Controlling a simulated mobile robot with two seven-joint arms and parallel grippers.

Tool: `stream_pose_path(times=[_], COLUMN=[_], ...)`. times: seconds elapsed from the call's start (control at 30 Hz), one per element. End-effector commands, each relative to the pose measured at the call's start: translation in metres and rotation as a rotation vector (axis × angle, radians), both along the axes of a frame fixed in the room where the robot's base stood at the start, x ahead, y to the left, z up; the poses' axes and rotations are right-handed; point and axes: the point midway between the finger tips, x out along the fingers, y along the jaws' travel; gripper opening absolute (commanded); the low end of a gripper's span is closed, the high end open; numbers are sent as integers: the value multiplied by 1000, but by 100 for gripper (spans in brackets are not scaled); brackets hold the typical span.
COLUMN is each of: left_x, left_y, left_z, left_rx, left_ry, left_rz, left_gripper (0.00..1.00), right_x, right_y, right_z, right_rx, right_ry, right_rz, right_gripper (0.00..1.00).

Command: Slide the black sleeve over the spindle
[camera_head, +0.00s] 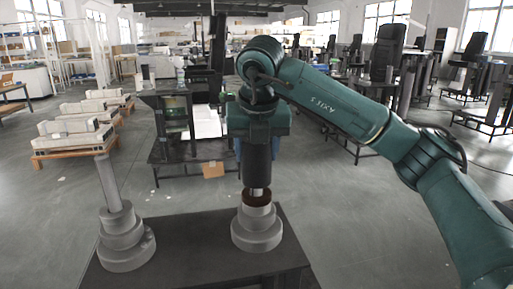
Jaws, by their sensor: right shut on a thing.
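My right gripper (257,150) points down and is shut on the black sleeve (258,168), a dark upright cylinder between its fingers. Below the sleeve a short light length of the spindle (257,192) shows, in line with the sleeve. The rest of this spindle is hidden, so it appears to run up inside the sleeve. The spindle rises from a stepped grey base (257,232) with a dark brownish opening on top. The sleeve's lower end is a little above that base. My left gripper is not in view.
A second stepped grey base (125,250) with a bare, slightly leaning grey rod (108,182) stands at left on the same dark table (190,262). Behind are a pallet with grey parts (75,140), a dark workbench (165,150) and several black chairs. The floor between is open.

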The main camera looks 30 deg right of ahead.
Motion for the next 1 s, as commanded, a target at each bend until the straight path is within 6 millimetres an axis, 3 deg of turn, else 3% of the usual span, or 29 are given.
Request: stream_pose_path(times=[0.4, 0.9, 0.93, 1.0], left_x=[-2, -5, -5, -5], left_y=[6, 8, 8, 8], left_z=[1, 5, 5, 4], left_rx=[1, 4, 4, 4], left_ry=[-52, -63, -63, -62], left_rz=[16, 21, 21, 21], left_gripper=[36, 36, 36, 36], right_x=[0, 0, 0, 0], right_y=[0, 0, 0, 0], right_z=[-20, -23, -23, -23], right_rx=[2, 1, 1, 1], right_ry=[-5, -4, -4, -4], right_rz=[-1, 0, 0, 0], right_gripper=[4, 4, 54, 60])
